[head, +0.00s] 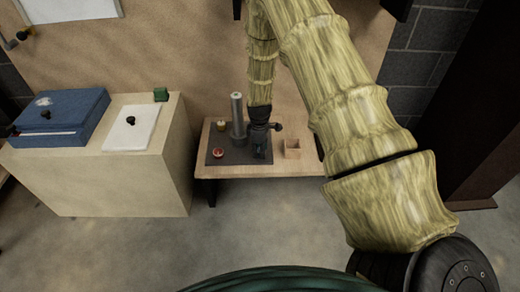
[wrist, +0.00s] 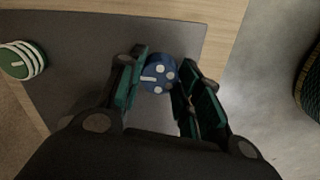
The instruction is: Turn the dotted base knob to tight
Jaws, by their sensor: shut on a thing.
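The dotted knob (wrist: 158,74) is blue, with white dots and a short white line on its top, in the wrist view. My gripper (wrist: 160,88) is shut on it, one dark green finger on each side. In the head view my gripper (head: 261,150) points down at the right part of a dark mat, and it hides the knob there. The tight mark cannot be made out.
A green and white ridged knob (wrist: 22,60) sits left in the wrist view. A cabinet (head: 110,180) stands left.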

